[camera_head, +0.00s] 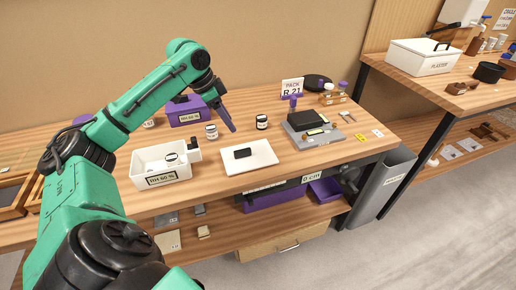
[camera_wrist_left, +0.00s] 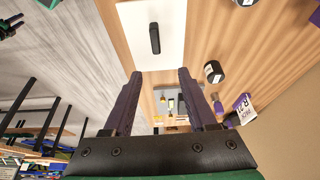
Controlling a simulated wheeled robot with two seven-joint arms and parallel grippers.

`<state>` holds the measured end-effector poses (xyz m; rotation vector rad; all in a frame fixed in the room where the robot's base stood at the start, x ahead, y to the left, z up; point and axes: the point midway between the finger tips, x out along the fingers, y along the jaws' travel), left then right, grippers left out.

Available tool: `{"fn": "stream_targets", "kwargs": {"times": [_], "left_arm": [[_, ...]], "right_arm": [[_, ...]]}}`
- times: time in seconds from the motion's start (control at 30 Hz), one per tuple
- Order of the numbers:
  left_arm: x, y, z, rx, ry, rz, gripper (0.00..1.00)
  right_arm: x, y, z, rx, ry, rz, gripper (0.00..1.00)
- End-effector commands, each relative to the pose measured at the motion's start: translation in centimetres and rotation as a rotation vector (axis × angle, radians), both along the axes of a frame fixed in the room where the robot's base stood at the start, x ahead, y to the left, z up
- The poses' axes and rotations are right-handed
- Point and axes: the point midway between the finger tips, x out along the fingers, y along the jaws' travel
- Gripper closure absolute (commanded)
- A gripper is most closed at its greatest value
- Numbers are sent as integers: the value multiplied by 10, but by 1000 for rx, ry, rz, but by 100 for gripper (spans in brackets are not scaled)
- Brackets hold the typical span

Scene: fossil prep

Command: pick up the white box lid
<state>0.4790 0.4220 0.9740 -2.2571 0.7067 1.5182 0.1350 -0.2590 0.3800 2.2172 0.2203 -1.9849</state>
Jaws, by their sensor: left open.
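The white box lid (camera_head: 262,152) lies flat on the wooden bench, a thin white plate with a black handle (camera_head: 242,153) on top. The open white box (camera_head: 161,167) stands to its left, labelled and holding small items. My left gripper (camera_head: 229,121) is above the bench, behind and a little left of the lid, pointing down and touching nothing that I can see. In the left wrist view its two fingers (camera_wrist_left: 160,73) are apart and empty, with the lid (camera_wrist_left: 136,32) and handle (camera_wrist_left: 154,38) beyond them. My right gripper is not seen.
Small jars (camera_head: 211,132) and (camera_head: 262,122) stand behind the lid. A grey scale (camera_head: 311,133) with a black block is to the right. A purple box (camera_head: 184,111) and a PACK R 21 sign (camera_head: 292,86) stand farther back. The bench's front edge is just before the lid.

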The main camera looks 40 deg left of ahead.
Motion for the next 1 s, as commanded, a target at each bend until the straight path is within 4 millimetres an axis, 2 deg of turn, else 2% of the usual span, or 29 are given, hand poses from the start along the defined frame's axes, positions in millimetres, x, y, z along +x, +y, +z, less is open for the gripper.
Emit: {"fn": "stream_targets", "kwargs": {"times": [0.1,0.33,0.47,0.63,0.73,0.93,1.0], "left_arm": [[6,-7,-24,-5,8,-3,43],[24,-19,-74,-4,4,-2,43],[30,-23,-89,-3,3,-2,43],[41,-32,-118,-4,5,-1,43],[44,-34,-130,0,4,-2,43],[44,-34,-131,1,3,-3,43],[44,-34,-131,1,3,-3,69]], "right_arm": [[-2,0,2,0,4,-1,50],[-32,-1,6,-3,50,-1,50],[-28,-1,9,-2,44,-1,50],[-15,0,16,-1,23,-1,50],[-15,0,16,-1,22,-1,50],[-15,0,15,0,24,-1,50],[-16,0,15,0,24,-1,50]]}}
